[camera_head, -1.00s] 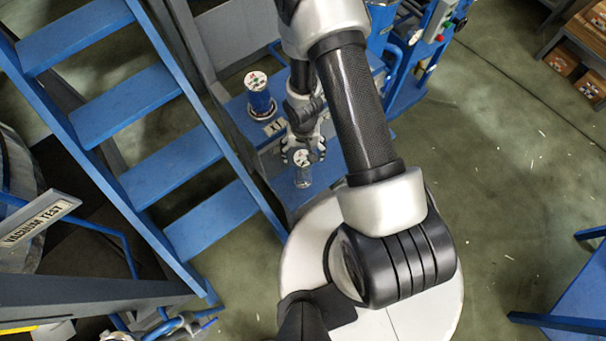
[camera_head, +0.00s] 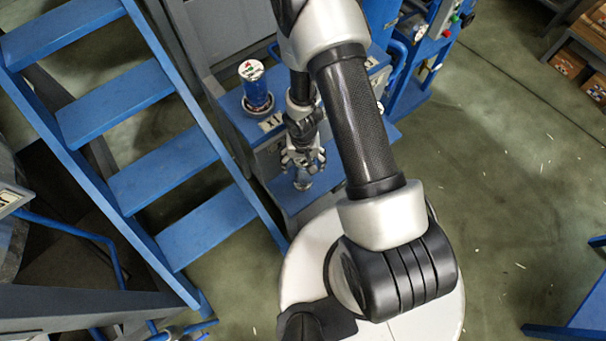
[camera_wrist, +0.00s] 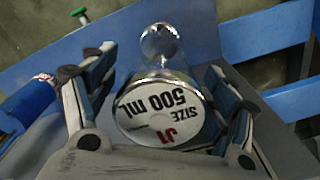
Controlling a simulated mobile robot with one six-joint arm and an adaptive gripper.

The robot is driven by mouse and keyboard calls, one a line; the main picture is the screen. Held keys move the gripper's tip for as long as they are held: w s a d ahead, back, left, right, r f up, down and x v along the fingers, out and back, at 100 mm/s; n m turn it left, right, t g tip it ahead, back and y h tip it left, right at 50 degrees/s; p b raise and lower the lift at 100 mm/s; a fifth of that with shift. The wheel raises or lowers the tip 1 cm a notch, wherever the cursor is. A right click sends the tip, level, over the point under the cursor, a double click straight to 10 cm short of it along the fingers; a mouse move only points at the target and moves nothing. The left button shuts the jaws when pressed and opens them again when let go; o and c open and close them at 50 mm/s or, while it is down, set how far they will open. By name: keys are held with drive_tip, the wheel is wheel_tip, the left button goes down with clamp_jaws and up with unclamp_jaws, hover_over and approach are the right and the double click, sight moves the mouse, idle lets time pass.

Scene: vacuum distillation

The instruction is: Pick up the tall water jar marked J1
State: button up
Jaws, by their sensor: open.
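The clear jar marked J1 (camera_wrist: 158,115) shows in the wrist view with its round white top, which reads "J1" and "SIZE 500 ml", facing the camera. My gripper (camera_wrist: 162,85) is open, with fingers on both sides of the jar's top; whether they touch it I cannot tell. In the head view my gripper (camera_head: 302,160) is over the jar, and only the jar's lower glass part (camera_head: 302,184) shows beneath the fingers. Its top is hidden there by the gripper.
A blue jar (camera_head: 257,88) with a printed white top stands on the blue bench (camera_head: 234,108) left of my arm. A blue stair (camera_head: 165,165) rises close by on the left. Open green floor (camera_head: 500,180) lies to the right.

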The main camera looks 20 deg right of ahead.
drive_tip(key=shift+r, duration=0.1)
drive_tip(key=shift+c, duration=0.3)
drive_tip(key=c, duration=1.7)
drive_tip(key=shift+r, duration=0.15)
